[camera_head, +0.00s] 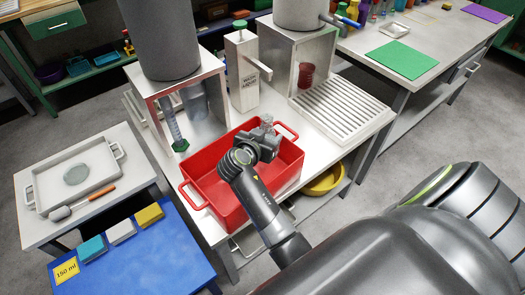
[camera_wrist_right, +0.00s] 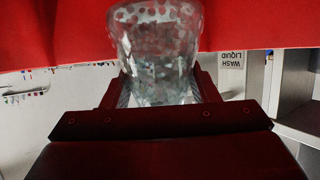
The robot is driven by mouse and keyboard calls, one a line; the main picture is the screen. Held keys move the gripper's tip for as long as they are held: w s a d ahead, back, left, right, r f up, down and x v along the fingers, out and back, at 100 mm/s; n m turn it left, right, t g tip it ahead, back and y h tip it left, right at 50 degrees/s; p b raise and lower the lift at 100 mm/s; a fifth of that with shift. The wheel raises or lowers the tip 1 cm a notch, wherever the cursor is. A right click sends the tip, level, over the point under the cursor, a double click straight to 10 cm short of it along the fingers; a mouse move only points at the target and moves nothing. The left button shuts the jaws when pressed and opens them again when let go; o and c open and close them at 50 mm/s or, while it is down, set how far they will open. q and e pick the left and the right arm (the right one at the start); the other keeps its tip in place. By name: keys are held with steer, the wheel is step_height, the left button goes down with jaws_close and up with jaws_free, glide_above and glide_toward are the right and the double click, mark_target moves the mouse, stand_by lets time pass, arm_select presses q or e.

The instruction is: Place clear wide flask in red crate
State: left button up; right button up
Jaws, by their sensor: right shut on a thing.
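The red crate (camera_head: 222,205) stands on the white bench in the middle of the head view. Its red wall also fills the top of the right wrist view (camera_wrist_right: 50,32). My right gripper (camera_head: 266,138) is over the crate's far right part, and my forearm crosses the crate. In the right wrist view the gripper (camera_wrist_right: 160,95) is shut on the clear wide flask (camera_wrist_right: 155,42), which sits between the two fingers. In the head view the flask is mostly hidden by the gripper. I cannot tell whether it touches the crate floor. My left gripper is not in view.
Behind the crate stand a white wash liquid dispenser (camera_head: 242,75), a drying oven (camera_head: 165,100) with glassware, and a ribbed drain tray (camera_head: 345,110). A green-based cylinder (camera_head: 175,135) stands close to the crate's left. A yellow bowl (camera_head: 325,182) sits on the shelf below.

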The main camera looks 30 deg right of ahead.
steer(key=shift+f, duration=2.25)
steer(key=shift+f+b, duration=0.55)
steer(key=shift+b, duration=0.1)
steer(key=shift+f, duration=0.1)
steer(key=o, duration=1.3)
